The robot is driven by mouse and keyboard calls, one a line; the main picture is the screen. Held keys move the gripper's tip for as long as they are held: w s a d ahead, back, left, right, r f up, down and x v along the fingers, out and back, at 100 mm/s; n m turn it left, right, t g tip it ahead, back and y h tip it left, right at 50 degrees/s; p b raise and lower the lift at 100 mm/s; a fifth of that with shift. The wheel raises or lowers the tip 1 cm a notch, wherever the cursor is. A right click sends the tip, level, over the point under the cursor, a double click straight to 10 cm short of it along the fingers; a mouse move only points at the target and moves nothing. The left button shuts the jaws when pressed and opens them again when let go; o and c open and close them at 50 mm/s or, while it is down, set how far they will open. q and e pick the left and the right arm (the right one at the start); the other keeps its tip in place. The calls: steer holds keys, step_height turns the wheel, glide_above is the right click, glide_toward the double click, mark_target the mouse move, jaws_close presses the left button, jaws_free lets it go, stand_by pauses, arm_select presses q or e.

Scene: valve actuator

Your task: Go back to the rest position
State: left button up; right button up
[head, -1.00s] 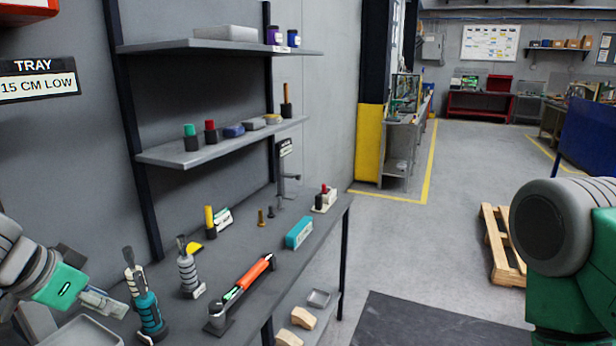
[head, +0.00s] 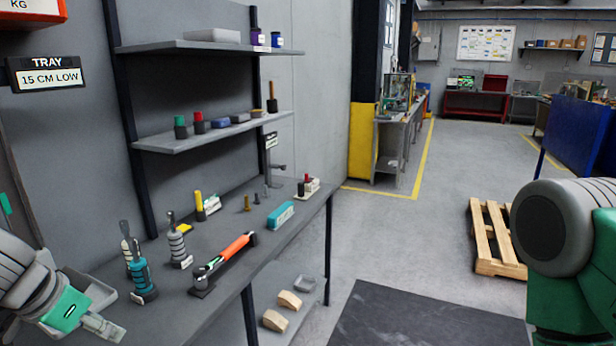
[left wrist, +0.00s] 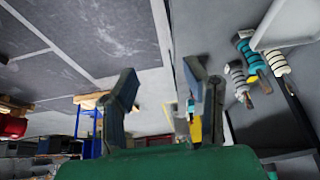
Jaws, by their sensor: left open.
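My left gripper (head: 103,327) is low at the left of the head view, in front of the workbench (head: 225,300) near its left end. In the left wrist view its two fingers (left wrist: 165,95) stand apart with nothing between them. A teal-handled tool (head: 141,278) and a grey-ringed tool (head: 177,245) stand upright on the bench, right of the gripper and apart from it. They also show at the upper right of the left wrist view. At the right edge of the head view is my own green and grey arm (head: 565,230); its gripper is out of view.
A grey tray (head: 95,290) lies behind the left gripper. A wooden pallet (head: 494,240) lies on the floor at right. The middle floor is clear.

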arm_select(q)
steer(key=s+d+f+n+g+y+b, duration=0.1)
steer(key=s+f+b, duration=0.35)
steer(key=f, duration=0.65)
steer(key=s+f+g+y+b, duration=0.1)
steer(key=s+f+b, duration=0.3)
steer(key=f, duration=0.6)
steer(key=s+d+f+n+g+y+b, duration=0.1)
steer(key=s+f+b, duration=0.2)
steer(key=s+f, duration=0.55)
steer(key=s+d+f+b, duration=0.1)
steer(key=s+d+f, duration=0.1)
steer(key=f, duration=0.3)
steer(key=s+d+f+n+g+h+b, duration=0.1)
steer(key=s+d+f+b, duration=0.1)
steer(key=s+f, duration=0.2)
step_height(320, 180, down, 2)
steer(key=shift+d+f, duration=0.15)
steer(key=shift+f, duration=0.05)
arm_select(e)
step_height(320, 180, down, 15)
steer(key=shift+a, duration=0.15)
arm_select(q)
steer(key=shift+a+f, duration=0.1)
steer(key=shift+a, duration=0.25)
arm_select(e)
steer(key=shift+w+a+r, duration=0.1)
steer(key=shift+a, duration=0.25)
